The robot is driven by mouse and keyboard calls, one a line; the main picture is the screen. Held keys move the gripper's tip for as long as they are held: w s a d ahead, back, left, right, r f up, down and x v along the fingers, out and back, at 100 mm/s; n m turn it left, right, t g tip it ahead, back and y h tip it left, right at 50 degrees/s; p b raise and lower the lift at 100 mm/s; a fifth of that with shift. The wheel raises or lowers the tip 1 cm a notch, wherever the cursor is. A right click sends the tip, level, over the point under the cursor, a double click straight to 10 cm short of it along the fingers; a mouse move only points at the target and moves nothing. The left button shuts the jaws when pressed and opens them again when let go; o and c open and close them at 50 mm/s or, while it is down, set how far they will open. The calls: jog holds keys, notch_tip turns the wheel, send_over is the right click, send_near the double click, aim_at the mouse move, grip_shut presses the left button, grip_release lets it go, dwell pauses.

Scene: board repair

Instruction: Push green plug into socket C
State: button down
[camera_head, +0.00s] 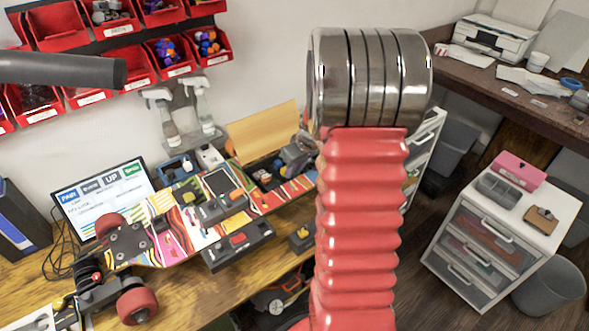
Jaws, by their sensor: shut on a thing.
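I cannot make out the green plug or a marking for socket C in the head view. A colourful striped skateboard deck (180,232) lies on the wooden workbench (185,290), with electronic parts on and beside it. A grey unit with an orange part (222,210) sits on the deck. A black box with a red part (237,246) lies along its near side. My red ribbed arm with a chrome joint stands in the foreground and hides the bench's right end. My gripper is not visible, nor is what it holds.
A screen (104,197) stands behind the deck's left end. Red wheels (137,306) stick out at the near left. Red bins (172,55) and spray bottles (162,118) are on the wall. A drawer cabinet (500,230) stands at right.

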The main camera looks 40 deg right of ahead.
jog(key=shift+f, duration=1)
dwell(2.2)
jog(key=c, duration=1.5)
grip_release()
jog(key=shift+c, duration=0.2)
jog(key=shift+o, duration=0.4)
jog(key=shift+o, duration=1)
jog(key=shift+r, duration=1.65)
jog(key=shift+r, duration=2.9)
